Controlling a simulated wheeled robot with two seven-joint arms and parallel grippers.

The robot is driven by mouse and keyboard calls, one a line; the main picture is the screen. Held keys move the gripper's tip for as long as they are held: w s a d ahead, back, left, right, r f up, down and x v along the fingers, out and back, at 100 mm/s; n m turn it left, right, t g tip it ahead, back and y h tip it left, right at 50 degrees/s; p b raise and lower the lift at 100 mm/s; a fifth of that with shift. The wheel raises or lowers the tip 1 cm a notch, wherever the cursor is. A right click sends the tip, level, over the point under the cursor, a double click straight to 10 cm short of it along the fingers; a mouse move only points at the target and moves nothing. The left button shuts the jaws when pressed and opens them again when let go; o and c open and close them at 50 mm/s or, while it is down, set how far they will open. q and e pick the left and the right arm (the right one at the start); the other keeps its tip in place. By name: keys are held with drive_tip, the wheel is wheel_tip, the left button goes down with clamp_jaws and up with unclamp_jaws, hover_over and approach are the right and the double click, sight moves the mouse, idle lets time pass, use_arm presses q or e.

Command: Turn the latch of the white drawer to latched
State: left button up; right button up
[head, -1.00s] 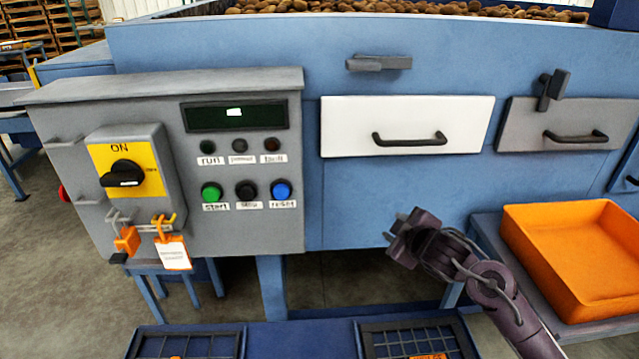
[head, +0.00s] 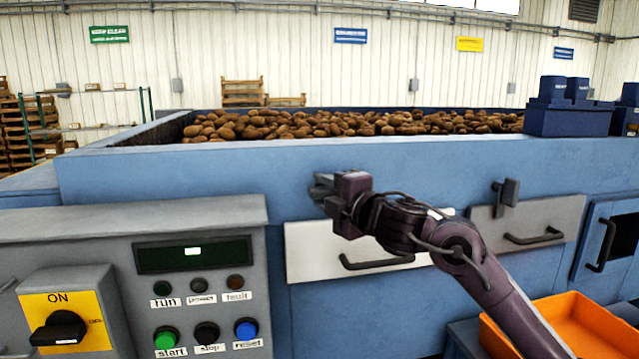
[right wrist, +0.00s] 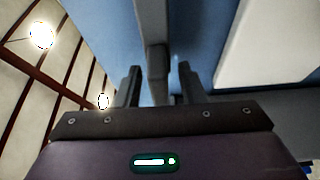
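The white drawer (head: 310,250) is closed in the blue machine front, with a black handle (head: 375,263). My right gripper (head: 322,188) is raised in front of the panel just above the drawer, and hides its latch in the head view. In the right wrist view the fingers of my right gripper (right wrist: 160,84) are apart. The dark grey latch bar (right wrist: 156,50) runs between them, lengthwise to the gripper; I cannot tell whether either finger touches it. The white drawer (right wrist: 265,40) shows on the right there. My left gripper is out of view.
A grey drawer (head: 560,218) with its own upright latch (head: 506,192) is to the right. The control box (head: 225,222) stands at left, its switch and buttons facing me. An orange bin (head: 575,330) is low at right. Potatoes (head: 330,124) fill the hopper above.

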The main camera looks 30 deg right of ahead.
drive_tip(key=shift+w+a, duration=0.1)
drive_tip(key=shift+w, duration=0.6)
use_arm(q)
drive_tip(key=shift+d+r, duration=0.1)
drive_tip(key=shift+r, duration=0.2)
use_arm(e)
clamp_jaws()
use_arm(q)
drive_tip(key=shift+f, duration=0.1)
use_arm(e)
drive_tip(key=shift+w, duration=0.1)
